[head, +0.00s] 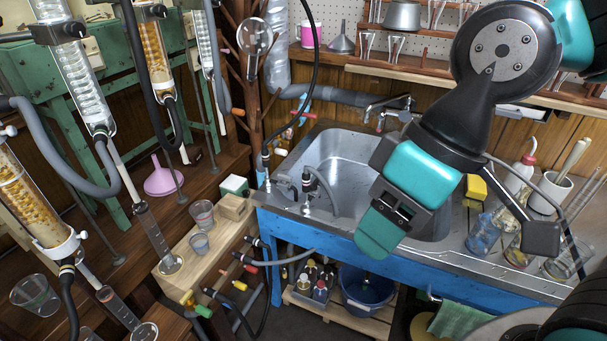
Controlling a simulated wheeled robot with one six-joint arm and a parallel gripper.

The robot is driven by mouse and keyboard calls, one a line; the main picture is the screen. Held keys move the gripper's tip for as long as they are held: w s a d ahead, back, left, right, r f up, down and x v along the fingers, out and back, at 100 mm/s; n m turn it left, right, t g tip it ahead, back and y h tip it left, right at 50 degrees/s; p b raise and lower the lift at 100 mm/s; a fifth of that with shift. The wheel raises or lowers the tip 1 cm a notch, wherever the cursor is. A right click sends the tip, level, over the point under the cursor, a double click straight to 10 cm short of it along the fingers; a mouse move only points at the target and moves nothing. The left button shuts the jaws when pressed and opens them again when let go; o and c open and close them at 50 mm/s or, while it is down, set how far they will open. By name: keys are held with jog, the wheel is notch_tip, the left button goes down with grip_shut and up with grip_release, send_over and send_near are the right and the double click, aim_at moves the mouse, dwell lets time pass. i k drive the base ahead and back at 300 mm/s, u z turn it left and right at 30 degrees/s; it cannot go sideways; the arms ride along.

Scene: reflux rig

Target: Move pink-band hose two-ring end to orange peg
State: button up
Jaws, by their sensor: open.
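My gripper (384,224), teal and dark, is open and empty above the front of the steel sink. It is apart from every hose. An orange peg (238,112) sticks out from the brown wooden post left of the sink. A black hose (316,62) hangs from the top of the view and curves down behind the sink's left side toward a dark end (265,160). Grey hoses (70,178) run from the glass columns at left. I cannot make out a pink band or two rings on any hose, so I cannot tell which is the pink-band hose.
The steel sink (345,160) sits in a blue-framed counter. Several coloured pegs, including a red one (249,268) and a green one (204,312), show low at its left. Glassware and a white mortar (551,191) crowd the right counter. Glass columns (75,65) fill the left.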

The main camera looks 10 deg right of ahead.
aim_at(306, 178)
jog(key=u, duration=0.75)
jog(key=i, duration=1)
